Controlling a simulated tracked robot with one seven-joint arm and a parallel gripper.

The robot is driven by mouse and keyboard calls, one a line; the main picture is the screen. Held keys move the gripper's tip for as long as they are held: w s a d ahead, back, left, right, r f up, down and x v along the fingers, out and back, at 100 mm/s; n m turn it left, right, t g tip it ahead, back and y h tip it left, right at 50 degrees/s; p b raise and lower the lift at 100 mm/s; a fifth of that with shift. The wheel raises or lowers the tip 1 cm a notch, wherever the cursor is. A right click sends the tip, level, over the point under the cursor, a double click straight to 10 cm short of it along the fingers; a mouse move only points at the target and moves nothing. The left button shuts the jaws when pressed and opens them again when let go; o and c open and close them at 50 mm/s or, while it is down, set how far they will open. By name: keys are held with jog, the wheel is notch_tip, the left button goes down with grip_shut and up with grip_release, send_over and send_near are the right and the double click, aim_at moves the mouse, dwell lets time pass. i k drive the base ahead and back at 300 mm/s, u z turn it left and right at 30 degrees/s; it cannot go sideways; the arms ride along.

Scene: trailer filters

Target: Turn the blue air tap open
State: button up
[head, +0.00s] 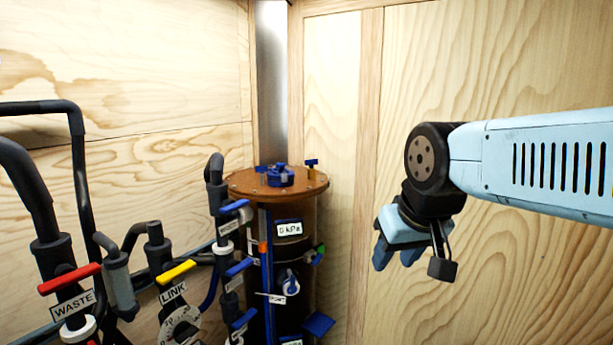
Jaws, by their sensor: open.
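A dark upright filter column with a brown round lid (245,184) stands in the corner. Several blue tap handles show on and beside it: an upper left one (235,206), a middle left one (240,267), a lower left one (243,320) and a small one on the lid (311,163). Their labels are too small to read, so I cannot tell which is the air tap. My gripper (413,265) is open and empty, hanging to the right of the column, apart from every tap.
A red-handled tap (69,279) marked WASTE and a yellow-handled tap (176,272) marked LINK stand at the left among dark pipes (80,175). Plywood walls (520,70) close the back; space between gripper and column looks clear.

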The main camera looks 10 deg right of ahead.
aim_at(312, 162)
jog(key=k, duration=0.6)
jog(key=u, duration=0.6)
jog(key=i, duration=1.5)
jog(key=z, duration=0.5)
